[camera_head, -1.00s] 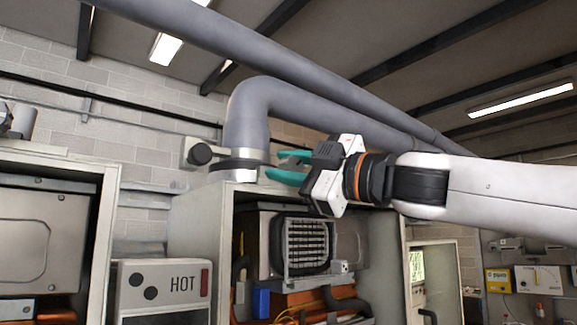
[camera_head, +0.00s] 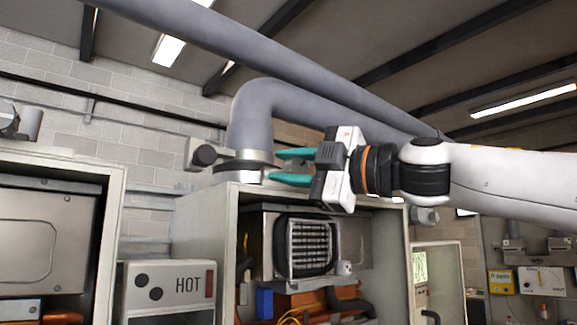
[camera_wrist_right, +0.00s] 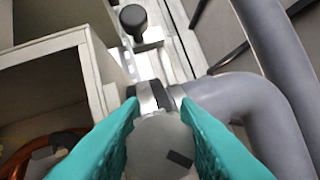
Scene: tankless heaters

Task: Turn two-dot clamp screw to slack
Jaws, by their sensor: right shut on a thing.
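The clamp (camera_head: 228,168) is a pale metal and dark band around the foot of the grey bent flue pipe (camera_head: 251,120), on top of the middle heater cabinet (camera_head: 205,225). Two dark dots mark the HOT panel (camera_head: 165,287) beside this cabinet. My right gripper (camera_head: 273,166) reaches in from the right at the clamp, its teal fingers pointing left. In the wrist view the fingers are shut on a pale round screw head (camera_wrist_right: 158,140) with a dark mark, in front of the clamp band (camera_wrist_right: 152,97). The fingers hide part of its sides. My left gripper is not in view.
A black knob on a pale box (camera_head: 204,155) sits just left of the clamp. A long grey pipe (camera_head: 300,75) runs overhead. Another open heater cabinet (camera_head: 115,200) stands at the left.

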